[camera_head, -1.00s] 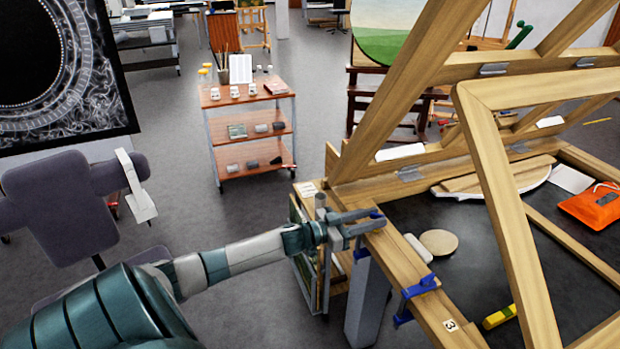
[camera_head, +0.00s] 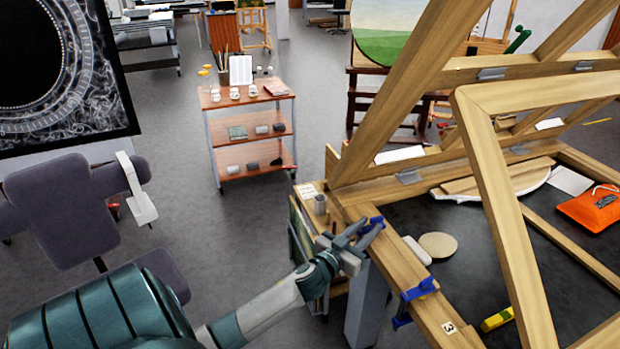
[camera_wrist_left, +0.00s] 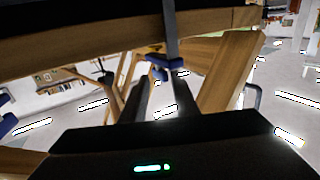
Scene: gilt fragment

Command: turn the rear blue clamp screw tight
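The rear blue clamp (camera_head: 371,223) sits on the left wooden beam of the frame (camera_head: 400,262), near its far corner. My left gripper (camera_head: 369,232) is at the beam's outer side, right by this clamp, its fingers pointing up and right. The fingers are apart, with a gap between them. In the left wrist view, the gripper (camera_wrist_left: 161,85) shows two dark fingers with the clamp's blue part (camera_wrist_left: 163,62) and grey bar (camera_wrist_left: 170,28) just beyond the tips. I cannot tell whether they touch. The clamp screw is not clearly distinguishable. My right gripper is not in view.
A second blue clamp (camera_head: 418,291) is nearer on the same beam, beside the label "3". A slanted wooden frame (camera_head: 507,200) rises over the dark tabletop. A round disc (camera_head: 438,245), orange pouch (camera_head: 593,208) and yellow object (camera_head: 497,319) lie inside. A trolley (camera_head: 248,97) stands behind.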

